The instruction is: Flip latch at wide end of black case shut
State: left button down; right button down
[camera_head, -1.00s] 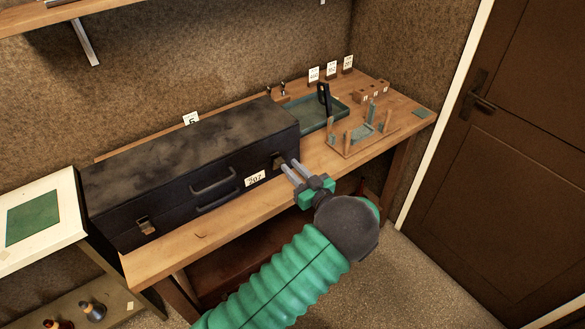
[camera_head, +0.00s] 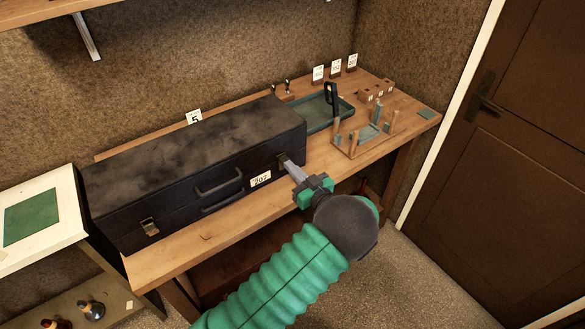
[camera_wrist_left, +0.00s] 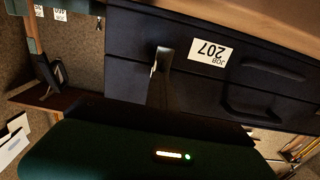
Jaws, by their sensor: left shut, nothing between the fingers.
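The long black case (camera_head: 190,165) lies on the wooden bench with its lid down. Its front carries two handles, a "JOB 207" label (camera_head: 261,179) and a metal latch near each end. The left latch (camera_head: 150,227) is in plain sight. The right latch (camera_head: 282,160) is partly hidden by my left gripper (camera_head: 288,164), whose fingers are together and empty, with the tips at or very near it. In the wrist view the fingers (camera_wrist_left: 160,72) reach the case front beside the label (camera_wrist_left: 209,51). I cannot tell the right latch's position. My right gripper is not in view.
A green tray (camera_head: 350,106) and a wooden stand with pegs (camera_head: 364,150) sit on the bench right of the case. A pale side table (camera_head: 66,245) stands at the left. A brown door (camera_head: 530,150) is at the right. The floor in front is clear.

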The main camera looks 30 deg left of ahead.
pick_arm(q)
jog(key=c, duration=2.2)
grip_release()
jog(key=c, duration=1.4)
grip_release()
jog(key=shift+r, duration=0.1)
jog(key=shift+c, duration=0.2)
jog(key=shift+o, duration=1.3)
jog(key=shift+a, duration=0.1)
